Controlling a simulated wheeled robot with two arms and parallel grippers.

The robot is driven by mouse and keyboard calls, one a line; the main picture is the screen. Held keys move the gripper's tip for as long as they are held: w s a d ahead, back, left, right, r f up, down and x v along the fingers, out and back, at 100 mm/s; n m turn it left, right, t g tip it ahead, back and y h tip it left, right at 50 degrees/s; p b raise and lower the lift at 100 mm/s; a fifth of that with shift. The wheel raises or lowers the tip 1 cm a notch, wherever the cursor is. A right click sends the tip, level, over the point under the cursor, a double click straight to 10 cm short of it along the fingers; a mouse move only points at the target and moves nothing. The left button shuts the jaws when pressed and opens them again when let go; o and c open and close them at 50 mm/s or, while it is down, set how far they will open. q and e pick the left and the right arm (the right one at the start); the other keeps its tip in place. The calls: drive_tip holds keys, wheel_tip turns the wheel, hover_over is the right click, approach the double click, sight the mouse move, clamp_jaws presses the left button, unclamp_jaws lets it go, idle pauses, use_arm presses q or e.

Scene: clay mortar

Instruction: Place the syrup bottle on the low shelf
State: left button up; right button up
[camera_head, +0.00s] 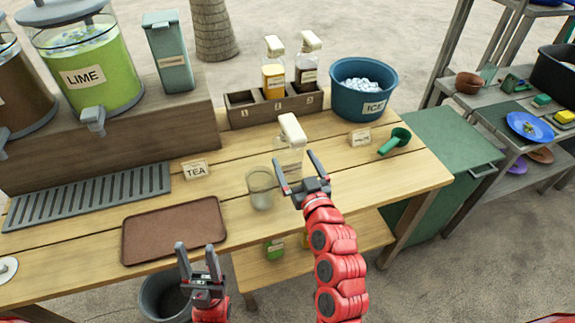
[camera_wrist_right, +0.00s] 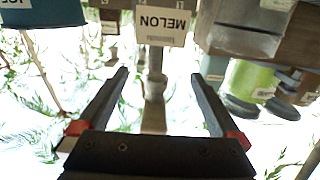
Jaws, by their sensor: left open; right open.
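A clear syrup bottle (camera_head: 289,160) with a pale pump top stands on the wooden counter (camera_head: 340,185). In the upside-down right wrist view, a white MELON label (camera_wrist_right: 162,27) shows ahead, apparently on this bottle. My right gripper (camera_head: 294,158) is open in front of the bottle, its fingers spread to either side in the picture; I cannot tell whether they touch it. My left gripper (camera_head: 196,246) is open and empty at the counter's front edge, near the brown tray. The low shelf (camera_head: 265,274) lies under the counter, partly hidden by my right arm.
A glass (camera_head: 261,188) stands left of the bottle. A brown tray (camera_head: 173,230) lies at the front. Two syrup bottles stand in a numbered rack (camera_head: 245,112) behind, beside a blue ice bucket (camera_head: 363,97). A green-labelled item (camera_head: 274,249) is on the low shelf. A bin (camera_head: 158,298) stands below.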

drive_tip(key=p+x, duration=0.1)
drive_tip(key=x, duration=0.9)
drive_tip(key=shift+d, duration=0.1)
drive_tip(key=shift+r, duration=0.1)
clamp_jaws()
